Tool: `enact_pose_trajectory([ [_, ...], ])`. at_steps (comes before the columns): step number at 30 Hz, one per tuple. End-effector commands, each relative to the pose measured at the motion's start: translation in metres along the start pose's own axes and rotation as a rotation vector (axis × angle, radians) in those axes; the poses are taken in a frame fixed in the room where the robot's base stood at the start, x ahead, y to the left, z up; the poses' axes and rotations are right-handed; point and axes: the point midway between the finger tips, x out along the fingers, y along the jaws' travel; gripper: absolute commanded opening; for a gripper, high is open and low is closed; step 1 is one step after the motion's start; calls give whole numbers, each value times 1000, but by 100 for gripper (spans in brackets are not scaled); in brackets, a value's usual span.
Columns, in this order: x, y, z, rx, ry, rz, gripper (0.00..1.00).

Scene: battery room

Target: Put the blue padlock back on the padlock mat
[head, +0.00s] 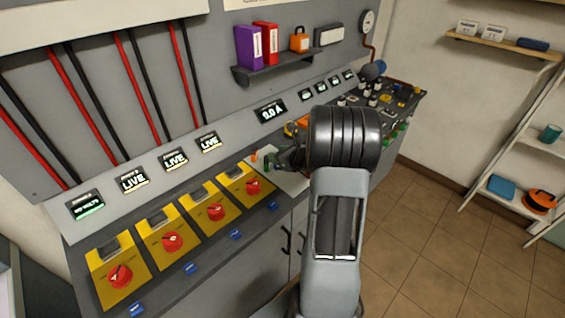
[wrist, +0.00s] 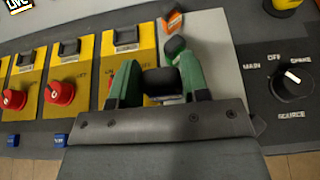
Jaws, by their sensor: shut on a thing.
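My gripper (wrist: 159,84) is shut on a small dark block (wrist: 161,82) between its green fingers. This looks like the blue padlock, but its blue hardly shows. In the head view my gripper (head: 287,158) is over the bench, partly hidden by my arm. The pale grey padlock mat (wrist: 221,57) lies below and to the right of the held thing, and its edge also shows in the head view (head: 292,182). A green padlock (wrist: 175,47) and an orange padlock (wrist: 173,20) are on the mat's left side, just beyond the fingers.
Yellow switch panels (head: 213,203) with red knobs stand left of the mat. A black rotary source switch (wrist: 292,80) is to its right. A sloped panel with lit displays (head: 171,160) rises behind. The mat's right part is clear.

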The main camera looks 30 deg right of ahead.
Motion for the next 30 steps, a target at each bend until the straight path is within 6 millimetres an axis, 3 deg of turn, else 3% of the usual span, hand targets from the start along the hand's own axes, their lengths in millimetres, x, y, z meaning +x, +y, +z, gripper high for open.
enact_pose_trajectory([
  [6,21,-21,-22,1,0,0,16],
  [16,34,-33,-37,3,0,0,16],
  [22,42,-32,-58,1,0,1,16],
  [30,44,-32,-62,-1,-2,0,16],
])
